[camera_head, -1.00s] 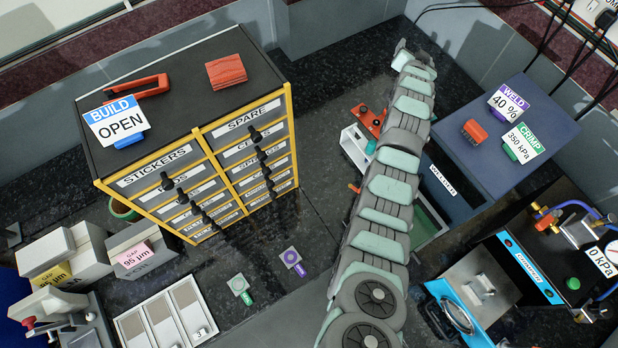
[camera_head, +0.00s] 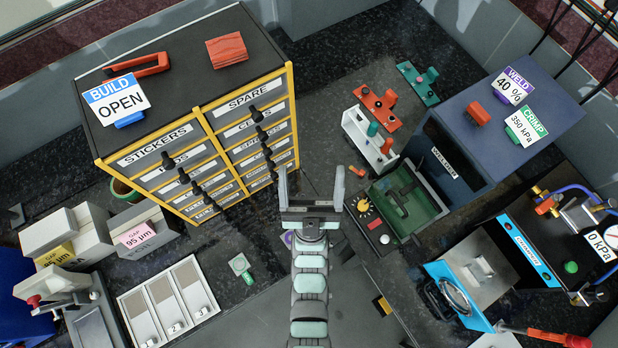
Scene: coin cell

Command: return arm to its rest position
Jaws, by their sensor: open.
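My gripper (camera_head: 311,190) is at the centre of the head view, its two fingers spread wide and pointing away from the camera. Nothing shows between the fingers. My arm (camera_head: 310,285) runs straight down from it to the bottom edge of the picture. The gripper lies in front of the dark counter, between the drawer cabinet and the green tray. The purple-marked tag (camera_head: 287,239) on the counter is partly hidden behind my wrist.
A drawer cabinet (camera_head: 215,140) with yellow edges stands close left of my gripper. A green tray (camera_head: 420,215) and the welder (camera_head: 450,160) stand to the right. The crimp press (camera_head: 520,250) is at lower right, a white sample tray (camera_head: 165,305) at lower left.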

